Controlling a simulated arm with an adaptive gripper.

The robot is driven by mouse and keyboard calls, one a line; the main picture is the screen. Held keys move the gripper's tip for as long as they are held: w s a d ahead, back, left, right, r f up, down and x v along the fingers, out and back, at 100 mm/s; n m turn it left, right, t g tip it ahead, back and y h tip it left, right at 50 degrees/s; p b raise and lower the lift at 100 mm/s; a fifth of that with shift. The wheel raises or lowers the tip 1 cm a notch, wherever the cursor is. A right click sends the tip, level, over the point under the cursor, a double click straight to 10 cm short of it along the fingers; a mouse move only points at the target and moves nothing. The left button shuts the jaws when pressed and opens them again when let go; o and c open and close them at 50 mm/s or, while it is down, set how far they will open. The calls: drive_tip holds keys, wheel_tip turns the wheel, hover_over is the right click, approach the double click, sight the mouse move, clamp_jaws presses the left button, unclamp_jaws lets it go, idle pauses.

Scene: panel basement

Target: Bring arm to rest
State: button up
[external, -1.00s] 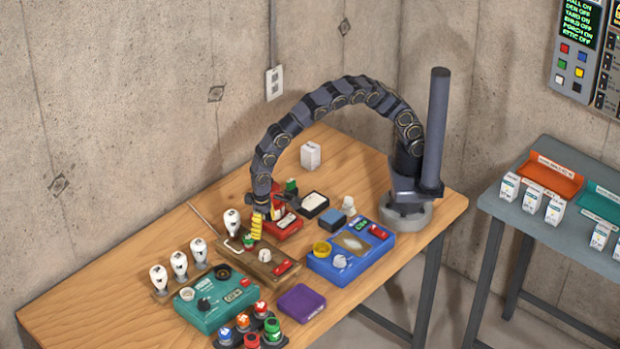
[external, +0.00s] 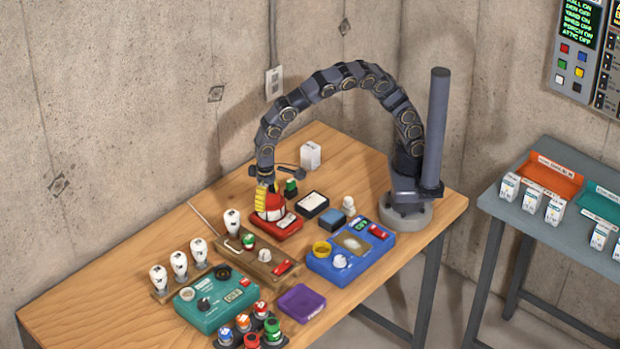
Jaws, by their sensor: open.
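My arm arches from its round grey base at the table's back right over to the left. My gripper (external: 264,195) hangs at its end, above or beside the red box (external: 283,226). A yellow finger shows on its left side, and a dark piece sticks out to the right above it. The gap between the fingertips is hard to make out. I see nothing held. The red and white shape just below overlaps the gripper, so I cannot tell whether they touch.
The wooden table (external: 110,290) holds a brown board (external: 258,262) with a green-topped knob, a blue box (external: 350,252), a teal box (external: 218,300), a purple tray (external: 302,301), white bulbs and coloured buttons. The table's far left is clear. A grey table (external: 545,222) stands at right.

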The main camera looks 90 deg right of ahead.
drive_tip(key=s+d+r+n, duration=0.1)
drive_tip(key=s+d+r, duration=0.8)
drive_tip(key=s+d, duration=0.15)
drive_tip(key=s+d+n+g, duration=0.1)
drive_tip(key=s+d+n, duration=0.1)
drive_tip(key=s, duration=0.7)
drive_tip(key=s+d+r+n, duration=0.1)
drive_tip(key=s+d, duration=0.3)
drive_tip(key=s, duration=0.5)
drive_tip(key=shift+s+r+n+g, duration=0.2)
drive_tip(key=shift+s+n+g, duration=0.15)
drive_tip(key=shift+n+g, duration=0.05)
